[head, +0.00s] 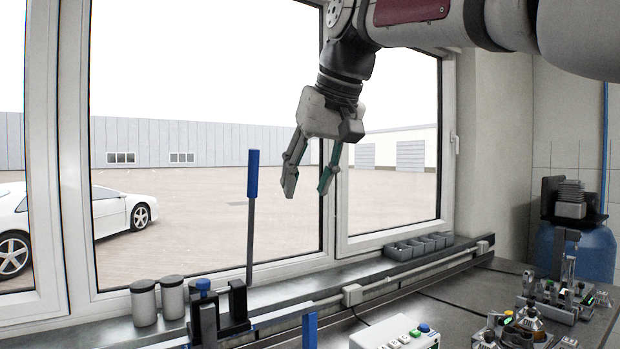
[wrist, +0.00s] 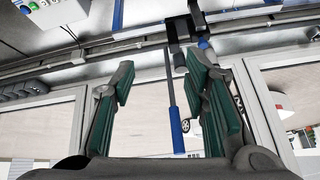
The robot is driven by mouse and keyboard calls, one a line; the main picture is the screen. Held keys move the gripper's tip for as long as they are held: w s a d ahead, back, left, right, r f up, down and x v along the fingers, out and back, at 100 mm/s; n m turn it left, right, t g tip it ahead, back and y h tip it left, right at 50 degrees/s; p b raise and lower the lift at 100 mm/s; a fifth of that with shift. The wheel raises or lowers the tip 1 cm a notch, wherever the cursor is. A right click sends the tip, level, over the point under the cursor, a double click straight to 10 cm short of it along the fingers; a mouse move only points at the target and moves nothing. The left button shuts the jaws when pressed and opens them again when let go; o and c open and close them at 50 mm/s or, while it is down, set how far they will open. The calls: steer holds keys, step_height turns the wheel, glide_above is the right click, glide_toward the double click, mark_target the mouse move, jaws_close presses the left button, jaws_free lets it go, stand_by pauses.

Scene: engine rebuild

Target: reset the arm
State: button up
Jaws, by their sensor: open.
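My gripper (head: 308,186) hangs at the upper middle of the head view, in front of the window, with its fingers pointing down. Its two green-padded fingers are spread apart with nothing between them. In the wrist view my gripper (wrist: 160,100) is also open. A blue-tipped dark rod (head: 251,215) stands upright to the left of my gripper and apart from it in the head view. The rod (wrist: 173,100) shows beyond the gap between the fingers in the wrist view.
A white button box (head: 395,335) sits on the bench at front. Small grey bins (head: 405,249) line the sill. Metal fixtures (head: 560,300) and a blue drum (head: 590,250) are at right.

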steer(key=shift+s+d, duration=0.1)
steer(key=s+d+f+m+h, duration=0.1)
steer(key=s+d+f+m, duration=0.1)
steer(key=s+d+f, duration=0.8)
steer(key=s+d+f+m+h, duration=0.2)
steer(key=s+d+f, duration=0.8)
steer(key=s+f, duration=0.4)
steer(key=shift+s+d+f+m, duration=0.3)
steer(key=shift+s+f, duration=0.1)
steer(key=shift+f, duration=0.2)
